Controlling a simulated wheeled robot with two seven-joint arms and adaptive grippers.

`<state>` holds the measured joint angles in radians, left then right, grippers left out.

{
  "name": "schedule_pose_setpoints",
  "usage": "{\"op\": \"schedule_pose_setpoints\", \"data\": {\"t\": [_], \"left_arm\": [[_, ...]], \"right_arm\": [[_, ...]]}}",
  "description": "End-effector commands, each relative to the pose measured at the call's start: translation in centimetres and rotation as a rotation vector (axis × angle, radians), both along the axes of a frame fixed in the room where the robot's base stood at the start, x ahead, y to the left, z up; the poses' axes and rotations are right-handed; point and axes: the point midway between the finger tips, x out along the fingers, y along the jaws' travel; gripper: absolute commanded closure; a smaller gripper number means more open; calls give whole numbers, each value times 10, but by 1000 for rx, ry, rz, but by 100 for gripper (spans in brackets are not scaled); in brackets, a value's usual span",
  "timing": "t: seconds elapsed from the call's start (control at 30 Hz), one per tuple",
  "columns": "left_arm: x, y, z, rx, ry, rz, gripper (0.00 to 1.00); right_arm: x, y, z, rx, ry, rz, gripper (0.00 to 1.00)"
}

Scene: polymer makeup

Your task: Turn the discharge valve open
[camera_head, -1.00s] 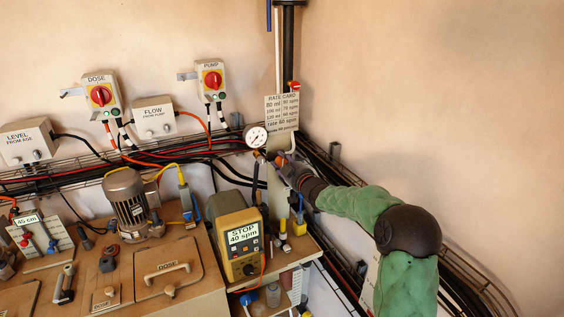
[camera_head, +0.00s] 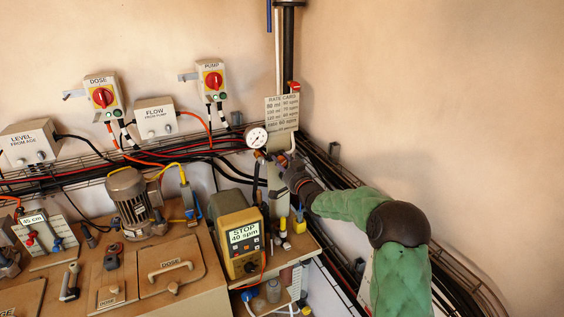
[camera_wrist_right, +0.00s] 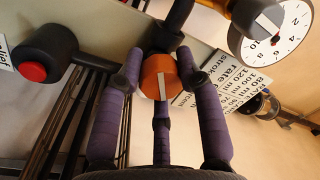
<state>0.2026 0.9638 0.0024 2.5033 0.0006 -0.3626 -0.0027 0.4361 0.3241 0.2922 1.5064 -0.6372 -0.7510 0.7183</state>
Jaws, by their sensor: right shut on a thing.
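In the right wrist view, an orange round knob (camera_wrist_right: 154,66) with a white stripe, which looks like the discharge valve, sits at the end of a dark pipe fitting. My right gripper (camera_wrist_right: 160,84) is shut on it, with purple fingers on its left and right sides and one below. My left gripper is not in view.
A pressure gauge (camera_head: 256,137) is close beside the right gripper, and the rate card (camera_head: 282,112) hangs above it. A red-ended black part (camera_wrist_right: 46,58) shows at left in the wrist view. The pump controller (camera_head: 239,236) reads STOP, 40 spm.

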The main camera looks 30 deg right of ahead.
Motion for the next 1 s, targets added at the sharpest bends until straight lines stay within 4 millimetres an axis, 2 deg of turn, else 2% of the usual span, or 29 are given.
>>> {"op": "schedule_pose_setpoints", "data": {"t": [0.5, 1.0], "left_arm": [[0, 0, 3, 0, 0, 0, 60], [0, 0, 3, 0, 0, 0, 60]], "right_arm": [[0, -1, 3, 422, -45, -1, 96], [0, -1, 4, 571, -60, -1, 96]]}}
